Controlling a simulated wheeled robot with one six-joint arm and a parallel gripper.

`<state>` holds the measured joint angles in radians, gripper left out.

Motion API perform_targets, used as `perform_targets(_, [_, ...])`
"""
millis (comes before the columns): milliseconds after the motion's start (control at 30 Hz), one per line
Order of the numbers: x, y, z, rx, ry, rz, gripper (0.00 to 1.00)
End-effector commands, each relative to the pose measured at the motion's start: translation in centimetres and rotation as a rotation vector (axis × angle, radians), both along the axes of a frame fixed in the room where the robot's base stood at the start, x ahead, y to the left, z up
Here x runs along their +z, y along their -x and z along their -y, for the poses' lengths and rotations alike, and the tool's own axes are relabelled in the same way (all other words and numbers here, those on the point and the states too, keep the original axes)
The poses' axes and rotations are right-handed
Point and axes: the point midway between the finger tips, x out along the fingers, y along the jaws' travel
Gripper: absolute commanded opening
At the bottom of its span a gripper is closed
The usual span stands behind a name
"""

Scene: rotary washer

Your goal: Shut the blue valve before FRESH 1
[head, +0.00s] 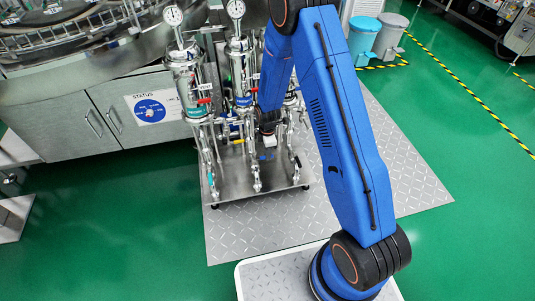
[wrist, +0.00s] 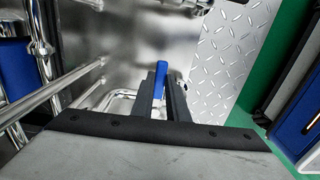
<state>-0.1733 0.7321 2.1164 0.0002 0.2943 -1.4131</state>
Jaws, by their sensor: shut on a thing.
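The blue valve handle (wrist: 160,76) stands between the two dark fingers of my gripper (wrist: 161,88) in the wrist view. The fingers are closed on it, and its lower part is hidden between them. In the head view my gripper (head: 265,143) reaches down among the pipes of the skid, right of the middle filter housing (head: 240,72), which bears a blue label (head: 243,101). A small patch of blue handle (head: 266,155) shows just below it. The label's text is too small to read, and the valve body is mostly hidden.
Steel pipes (wrist: 42,50) and a blue-banded housing (wrist: 12,24) stand close on the left in the wrist view. Other valves with red handles (head: 204,101) sit nearby. A steel cabinet (head: 75,123) stands left of the skid. Tread-plate floor (head: 375,160) is clear at right.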

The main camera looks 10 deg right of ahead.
Motion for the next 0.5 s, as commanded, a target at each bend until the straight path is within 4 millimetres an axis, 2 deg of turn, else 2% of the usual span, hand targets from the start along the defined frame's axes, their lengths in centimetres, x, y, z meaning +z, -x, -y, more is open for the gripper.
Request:
perform_targets(200, [0.04,-0.12,-0.01,0.002,0.000,0.003,0.00])
perform_targets(233, [0.04,-0.13,-0.01,0.002,0.000,0.003,0.21])
perform_targets(300, [0.04,-0.12,-0.01,0.001,0.000,0.003,0.33])
perform_targets(500, [0.02,-0.08,-0.01,0.000,0.000,0.002,0.33])
